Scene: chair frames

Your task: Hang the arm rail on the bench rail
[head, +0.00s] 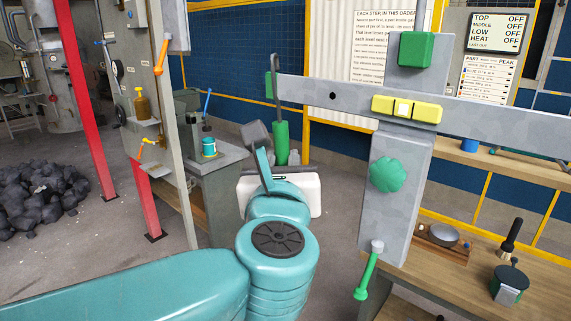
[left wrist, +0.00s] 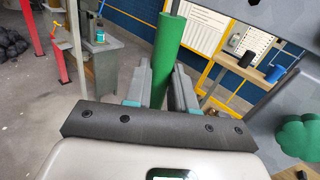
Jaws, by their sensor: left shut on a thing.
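A long grey bar (head: 480,119), with a green end and a dark hole at its left, crosses a grey upright post (head: 402,150) at a yellow block (head: 407,109). I cannot tell for sure which piece is the arm rail and which the bench rail. My left gripper (head: 284,160) is shut on a green cylindrical handle (head: 281,139), which stands roughly upright. A thin grey rod rises from the handle past the bar's left end; whether it touches the bar is unclear. The handle also shows between the fingers in the left wrist view (left wrist: 162,60). My right gripper is out of view.
The post carries a green square block (head: 416,49), a green knob (head: 387,174) and a green lever (head: 367,271). A wooden bench (head: 455,275) with a small pan and a brush stands at right. A grey cabinet (head: 205,165) is at left.

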